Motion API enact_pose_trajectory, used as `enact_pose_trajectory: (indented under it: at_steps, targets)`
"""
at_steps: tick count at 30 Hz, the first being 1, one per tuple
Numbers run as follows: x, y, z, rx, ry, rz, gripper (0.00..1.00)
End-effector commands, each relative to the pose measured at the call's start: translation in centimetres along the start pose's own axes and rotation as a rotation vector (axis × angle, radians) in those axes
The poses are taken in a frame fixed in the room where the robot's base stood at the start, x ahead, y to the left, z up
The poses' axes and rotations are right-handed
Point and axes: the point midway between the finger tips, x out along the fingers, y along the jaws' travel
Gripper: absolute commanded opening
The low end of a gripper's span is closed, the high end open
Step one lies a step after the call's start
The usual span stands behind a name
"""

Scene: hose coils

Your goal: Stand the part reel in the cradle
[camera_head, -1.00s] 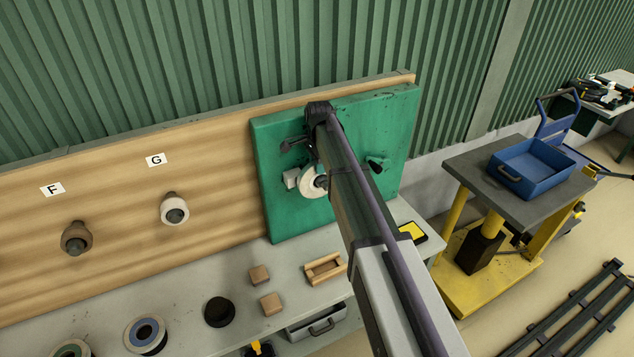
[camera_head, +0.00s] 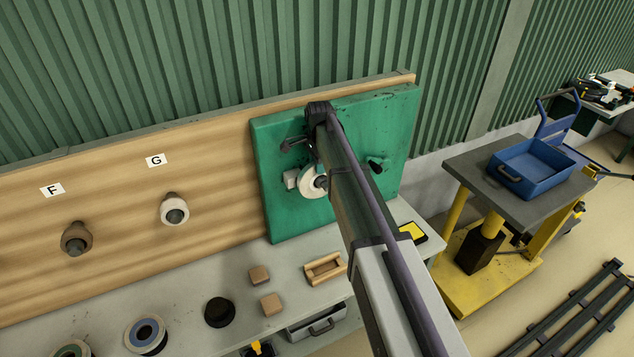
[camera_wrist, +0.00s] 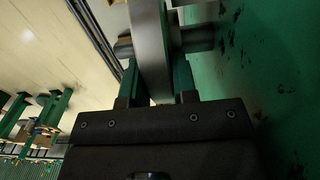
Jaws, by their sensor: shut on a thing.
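The pale part reel (camera_head: 309,183) is upright at the green board (camera_head: 285,215) in the head view, partly behind my arm. In the wrist view the reel (camera_wrist: 150,35) is a light disc seen edge-on between my gripper's green fingers (camera_wrist: 156,80), which are shut on it. A grey round stub shows on each side of the reel; I cannot tell whether this is its hub or a peg through it. A small wooden open-topped holder, which looks like the cradle (camera_head: 311,276), rests on the grey bench below the board. No reel is in it.
Two wooden blocks (camera_head: 259,275), a black round part (camera_head: 219,312) and a blue-centred reel (camera_head: 146,335) are on the bench (camera_head: 200,285) left of the holder. Dark knobs stick out of the green board.

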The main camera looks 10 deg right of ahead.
Motion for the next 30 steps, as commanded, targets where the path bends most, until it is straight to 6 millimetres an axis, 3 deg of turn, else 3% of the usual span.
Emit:
enact_pose_trajectory:
  at_steps: [8, 30]
  targets:
    - [-0.2, 0.0, -0.1, 0.0, 0.002, -0.004, 0.0]
    - [-0.1, 3.5, 0.0, 0.001, 0.001, -0.002, 0.0]
